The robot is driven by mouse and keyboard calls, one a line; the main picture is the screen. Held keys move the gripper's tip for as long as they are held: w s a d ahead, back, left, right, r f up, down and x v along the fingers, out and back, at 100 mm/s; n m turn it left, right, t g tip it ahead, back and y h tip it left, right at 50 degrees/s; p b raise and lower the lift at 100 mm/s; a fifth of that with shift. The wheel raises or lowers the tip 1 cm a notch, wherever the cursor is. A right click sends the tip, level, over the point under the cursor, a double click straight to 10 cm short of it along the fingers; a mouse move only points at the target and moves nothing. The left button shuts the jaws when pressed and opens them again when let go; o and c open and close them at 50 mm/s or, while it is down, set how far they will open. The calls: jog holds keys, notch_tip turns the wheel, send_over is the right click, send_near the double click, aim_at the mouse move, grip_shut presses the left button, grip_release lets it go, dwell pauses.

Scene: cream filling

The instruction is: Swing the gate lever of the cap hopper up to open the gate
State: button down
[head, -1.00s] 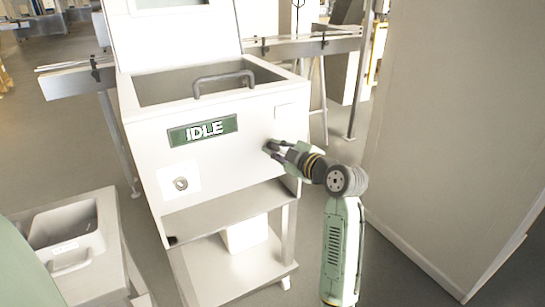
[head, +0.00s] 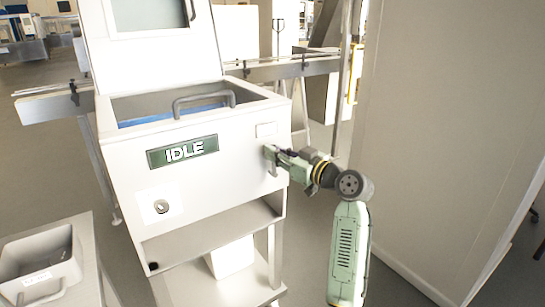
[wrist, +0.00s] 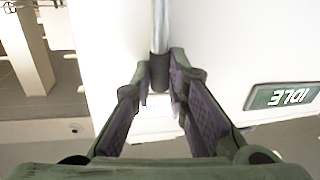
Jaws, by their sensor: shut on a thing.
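The cap hopper (head: 110,150) is a white box-shaped machine with a green sign reading IDLE on its front. My gripper (head: 272,158) is at the right side of that front, below a small pale plate. In the wrist view my gripper (wrist: 160,92) has its two fingers around the dark grip of the gate lever (wrist: 159,68) and is shut on it. The lever's bright metal rod runs from the grip to the top of the wrist picture. The gate itself cannot be made out.
The hopper's lid (head: 155,45) stands up and something blue (head: 170,115) shows inside. A conveyor (head: 285,68) runs behind. A tall pale wall (head: 445,150) stands right of my arm. A bin (head: 45,265) is at the lower left.

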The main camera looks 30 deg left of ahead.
jog(key=shift+w+d+m, duration=0.15)
jog(key=shift+w+m, duration=0.15)
jog(key=shift+m, duration=0.1)
jog(key=c, duration=1.6)
grip_release()
jog(key=shift+o, duration=0.2)
jog(key=s+d, duration=0.2)
jog(key=d, duration=1)
jog(key=shift+s, duration=0.15)
jog(key=shift+a, duration=0.1)
